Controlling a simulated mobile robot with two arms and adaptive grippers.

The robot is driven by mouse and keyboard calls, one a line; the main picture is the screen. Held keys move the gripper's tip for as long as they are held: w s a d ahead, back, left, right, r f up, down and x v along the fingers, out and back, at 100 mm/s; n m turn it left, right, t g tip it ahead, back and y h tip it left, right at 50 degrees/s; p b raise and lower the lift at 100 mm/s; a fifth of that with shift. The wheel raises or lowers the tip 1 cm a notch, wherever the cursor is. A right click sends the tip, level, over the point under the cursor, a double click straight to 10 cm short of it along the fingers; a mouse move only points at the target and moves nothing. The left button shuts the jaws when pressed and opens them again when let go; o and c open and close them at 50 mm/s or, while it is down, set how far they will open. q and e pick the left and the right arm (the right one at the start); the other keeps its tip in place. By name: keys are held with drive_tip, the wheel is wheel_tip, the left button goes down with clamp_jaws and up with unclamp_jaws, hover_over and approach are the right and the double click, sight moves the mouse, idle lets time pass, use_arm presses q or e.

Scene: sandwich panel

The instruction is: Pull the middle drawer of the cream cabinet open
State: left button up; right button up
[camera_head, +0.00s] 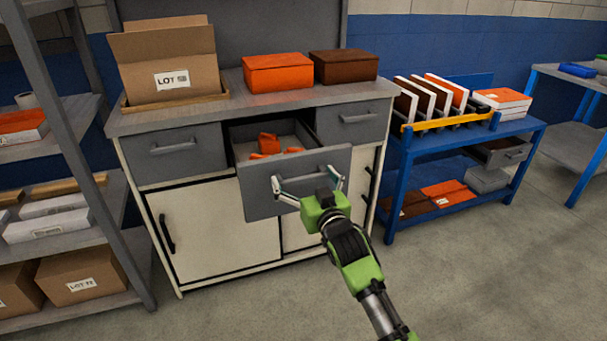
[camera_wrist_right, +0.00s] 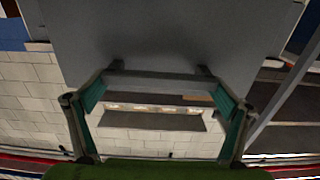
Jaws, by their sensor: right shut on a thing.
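The cream cabinet (camera_head: 205,232) stands at the centre left of the head view, with a grey top and grey drawer fronts. Its middle drawer (camera_head: 258,192) is pulled well out, and several orange pieces (camera_head: 268,144) lie inside. My right gripper (camera_head: 307,186) is at the front of this drawer, shut on its handle. In the right wrist view, the handle (camera_wrist_right: 155,80) is a grey bar across the drawer front, between the two fingers. My left gripper is not in view.
The left drawer (camera_head: 175,148) and right drawer (camera_head: 358,117) are shut. An open carton (camera_head: 170,65), an orange box (camera_head: 278,73) and a brown box (camera_head: 343,65) stand on top. A blue bench (camera_head: 470,146) is at right, a grey shelf at left. Floor in front is clear.

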idle(0.3)
drive_tip(key=o, duration=1.3)
drive_tip(key=shift+f, duration=0.1)
drive_tip(key=shift+c, duration=0.2)
drive_tip(key=v, duration=1.2)
